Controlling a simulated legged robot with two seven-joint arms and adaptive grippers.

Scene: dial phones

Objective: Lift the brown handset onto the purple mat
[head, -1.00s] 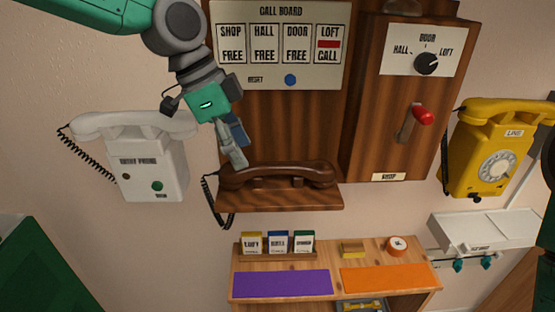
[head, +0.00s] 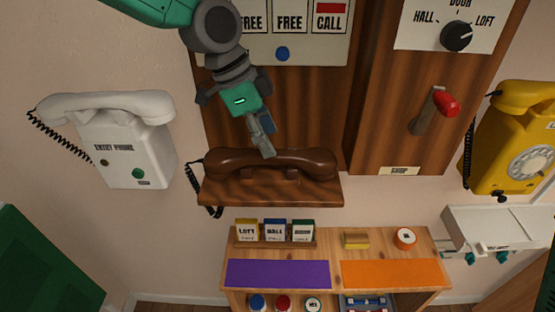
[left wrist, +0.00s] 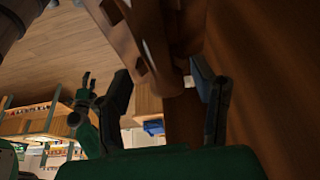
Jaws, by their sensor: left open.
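The brown handset (head: 312,160) lies across its cradle on a wooden ledge (head: 270,194), with a dark coiled cord hanging at its left end. My left gripper (head: 264,143) is open, pointing down at the handset's middle from above; I cannot tell if it touches. In the left wrist view, its two fingers (left wrist: 165,85) stand apart with brown parts of the phone beyond and between them. The purple mat (head: 278,273) lies bare on the left of the shelf top below. A small claw-like gripper (left wrist: 86,92), probably my right one, shows far back in the left wrist view.
An orange mat (head: 390,273) lies right of the purple one. A white phone (head: 125,145) hangs left, a yellow phone (head: 520,145) right. A red-handled lever (head: 445,104) juts out.

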